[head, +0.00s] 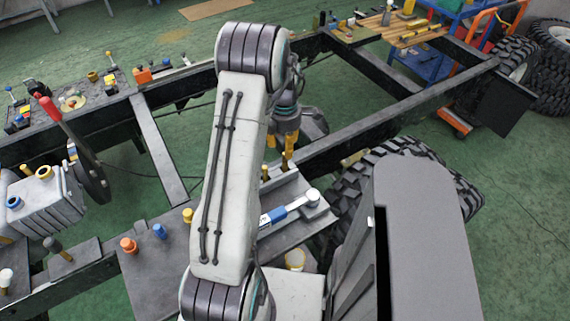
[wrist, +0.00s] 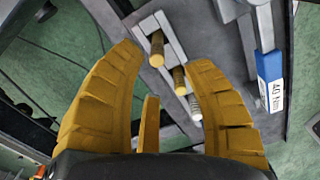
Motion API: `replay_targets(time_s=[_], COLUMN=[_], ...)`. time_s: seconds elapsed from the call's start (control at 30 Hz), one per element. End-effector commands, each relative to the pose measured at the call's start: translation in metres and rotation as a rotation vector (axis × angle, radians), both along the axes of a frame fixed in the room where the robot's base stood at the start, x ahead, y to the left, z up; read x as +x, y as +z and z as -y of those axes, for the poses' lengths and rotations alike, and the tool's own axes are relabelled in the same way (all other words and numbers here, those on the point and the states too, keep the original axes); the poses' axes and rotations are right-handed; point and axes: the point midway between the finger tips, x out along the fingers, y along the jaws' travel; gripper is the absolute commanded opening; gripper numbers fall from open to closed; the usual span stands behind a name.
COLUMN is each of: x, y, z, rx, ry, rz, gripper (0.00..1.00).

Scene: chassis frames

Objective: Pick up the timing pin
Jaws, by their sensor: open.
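My gripper (wrist: 163,60) is open and empty, its yellow fingers wide apart; in the head view it (head: 284,146) hangs over the black frame rail, partly behind my own arm. Between and just beyond the fingertips, a grey holder (wrist: 148,27) bears a brass-yellow pin (wrist: 157,50), a second yellow pin (wrist: 180,80) and a pale ribbed, screw-like piece (wrist: 195,106). The pins seem to stand upright. I cannot tell for sure which is the timing pin. No finger visibly touches any of them.
A torque wrench with a blue label (wrist: 270,66) lies on the grey tray right of the holder; it also shows in the head view (head: 275,215). A large tyre (head: 398,165) stands beside the rail.

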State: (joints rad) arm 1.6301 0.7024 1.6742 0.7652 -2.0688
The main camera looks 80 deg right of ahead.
Motion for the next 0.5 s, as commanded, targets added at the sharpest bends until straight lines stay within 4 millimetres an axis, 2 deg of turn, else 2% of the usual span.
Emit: replay_targets(time_s=[0.5], x=[-0.001], y=[-0.049], z=[0.004], rx=[0.001], ry=[-0.002], rz=[0.0], gripper=[0.45])
